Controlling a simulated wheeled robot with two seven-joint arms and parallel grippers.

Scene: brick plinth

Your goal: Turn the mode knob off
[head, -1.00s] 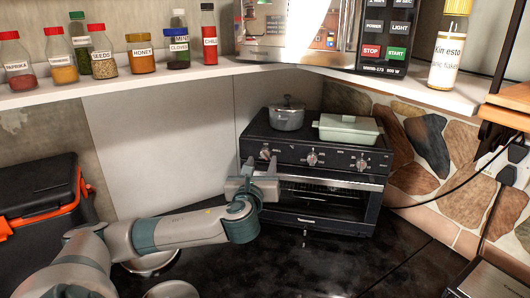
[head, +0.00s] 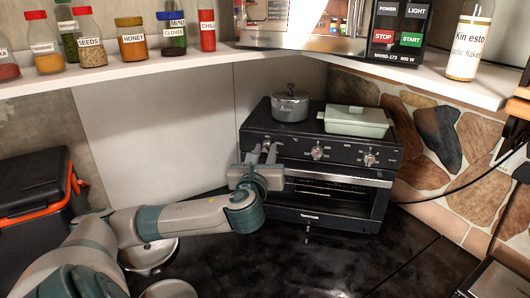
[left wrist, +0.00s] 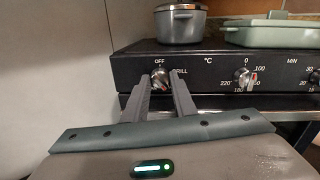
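The mode knob (left wrist: 159,77) is the leftmost knob on the black toaster oven's (head: 322,218) front panel. OFF is printed above it and a partly hidden GRILL label is to its right. In the head view my gripper mostly hides the knob. My left gripper (head: 262,154) is in front of the panel at the knob. In the left wrist view its two fingers (left wrist: 160,84) are apart, one on each side of the knob, with small gaps visible. I cannot tell the knob's exact setting. My right gripper is not in view.
A temperature knob (head: 317,153) and a timer knob (head: 369,160) sit to the right on the panel. A grey pot (head: 290,105) and a pale green dish (head: 355,121) stand on the oven. A shelf (head: 130,70) with jars is above; a black case (head: 35,190) is at left.

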